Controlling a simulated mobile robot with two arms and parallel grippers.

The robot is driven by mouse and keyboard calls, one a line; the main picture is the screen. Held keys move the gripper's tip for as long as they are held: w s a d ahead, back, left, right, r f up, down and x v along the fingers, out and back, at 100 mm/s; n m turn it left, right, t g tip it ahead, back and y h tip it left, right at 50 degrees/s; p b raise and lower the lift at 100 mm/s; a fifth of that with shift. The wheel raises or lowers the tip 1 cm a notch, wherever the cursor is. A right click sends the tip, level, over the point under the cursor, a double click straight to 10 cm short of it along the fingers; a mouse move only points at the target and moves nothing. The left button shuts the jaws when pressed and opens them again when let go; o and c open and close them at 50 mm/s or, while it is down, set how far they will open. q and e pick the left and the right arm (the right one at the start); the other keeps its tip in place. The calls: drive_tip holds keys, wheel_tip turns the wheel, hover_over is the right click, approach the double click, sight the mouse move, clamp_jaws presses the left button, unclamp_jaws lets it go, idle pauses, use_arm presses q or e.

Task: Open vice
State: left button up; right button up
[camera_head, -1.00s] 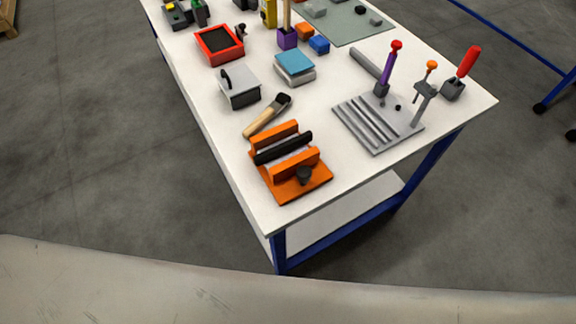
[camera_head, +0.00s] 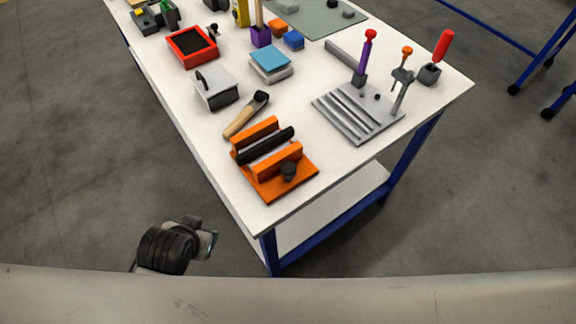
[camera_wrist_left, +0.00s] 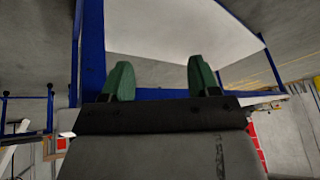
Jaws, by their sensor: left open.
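The orange vice (camera_head: 270,165) sits at the near corner of the white table. It has two orange jaws, a long black part (camera_head: 265,146) held between them, and a dark knob (camera_head: 289,171) at its front right. In the left wrist view my left gripper (camera_wrist_left: 160,80) is open, with two green fingers apart and nothing between them. Behind the fingers are the table's blue frame and a pale surface. In the head view part of my left arm (camera_head: 172,246) shows at the bottom, left of and below the table corner; its fingers are hidden there. My right gripper is not in view.
The white table (camera_head: 225,158) has blue legs and a lower shelf. A wooden-handled brush (camera_head: 246,115) and a grey box (camera_head: 210,90) lie beyond the vice. A grooved grey plate (camera_head: 358,112) with upright tools stands to the right. Floor around the near corner is clear.

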use_arm(q)
drive_tip(key=w+d+r+m+t+h, duration=0.1)
drive_tip(key=w+d+r+m+t, duration=0.45)
drive_tip(key=r, duration=0.55)
drive_tip(key=w+d+r+m+t+h, duration=0.2)
drive_tip(key=w+r+t, duration=0.5)
drive_tip(key=w+r, duration=0.3)
drive_tip(key=s+d+r+m+t+h, duration=0.1)
drive_tip(key=d+r+m+t+h, duration=0.2)
drive_tip(key=d+r+m+h, duration=0.65)
drive_tip(key=s+d+r+m+g+h, duration=0.2)
drive_tip(key=s+d+m+g+h, duration=0.35)
drive_tip(key=m+g, duration=0.9)
drive_tip(key=s+d+r+m+g+h, duration=0.35)
drive_tip(key=s+d+m+g, duration=0.3)
drive_tip(key=m+g, duration=0.8)
drive_tip(key=m+t+y, duration=0.8)
drive_tip(key=m+y, duration=0.7)
drive_tip(key=y, duration=0.7)
hover_over(288, 167)
wheel_tip(288, 167, down, 16)
drive_tip(key=shift+h, duration=0.25)
wheel_tip(288, 167, down, 10)
drive_tip(key=shift+f+p, duration=0.15)
drive_tip(key=shift+p, duration=0.85)
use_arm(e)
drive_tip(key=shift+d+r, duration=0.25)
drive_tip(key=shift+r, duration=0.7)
